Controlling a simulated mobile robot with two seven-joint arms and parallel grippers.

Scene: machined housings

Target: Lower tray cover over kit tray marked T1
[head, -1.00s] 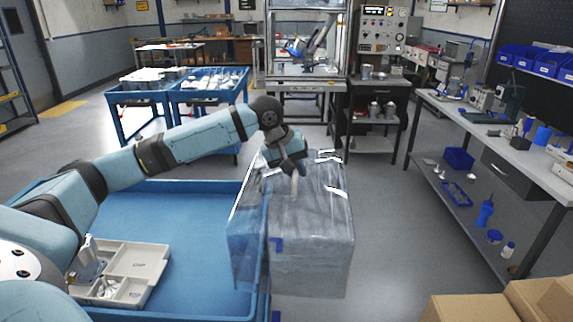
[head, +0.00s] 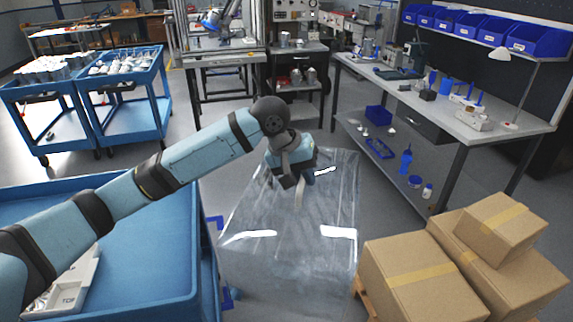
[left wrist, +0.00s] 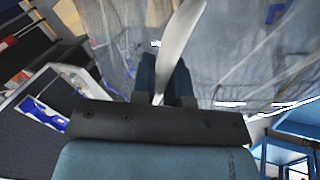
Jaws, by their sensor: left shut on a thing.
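The tray cover (head: 285,260) is a large clear box-like shell with a pale upright handle (head: 299,197) on top. My left gripper (head: 297,180) is shut on that handle and holds the cover off the right side of the blue cart. In the left wrist view the pale curved handle (left wrist: 181,40) stands between the fingers (left wrist: 163,78), with the clear film beyond. A grey kit tray (head: 75,283) lies on the cart at the lower left, partly hidden by my arm and cut by the frame. I cannot read a T1 mark on it. My right gripper is not in view.
The blue cart (head: 150,265) has a raised rim and a bare area right of the tray. Cardboard boxes (head: 425,280) stand close to the cover's right. A workbench (head: 450,110) stands behind at right. Open floor lies beyond the cover.

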